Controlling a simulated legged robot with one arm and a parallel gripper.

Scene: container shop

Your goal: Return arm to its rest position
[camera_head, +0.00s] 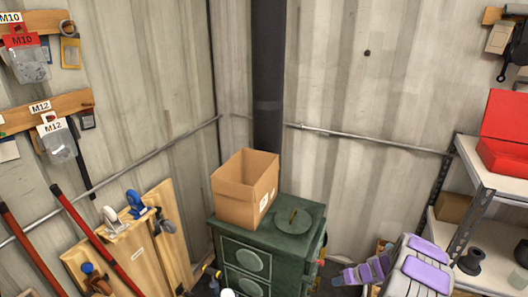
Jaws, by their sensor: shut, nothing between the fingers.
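My arm, grey with purple panels, comes in at the lower right. My gripper (362,271), at its left end, is small and partly hidden behind the arm. It is shut and empty, low in front of the wall, to the right of the green stove (240,262). It looks apart from the stove.
An open cardboard box (240,200) sits on the stove beside a black flue pipe (268,90). A shelf rack (490,180) with a red case (505,135) stands at the right. Wooden boards (140,250) and red-handled tools (95,235) lean at the left.

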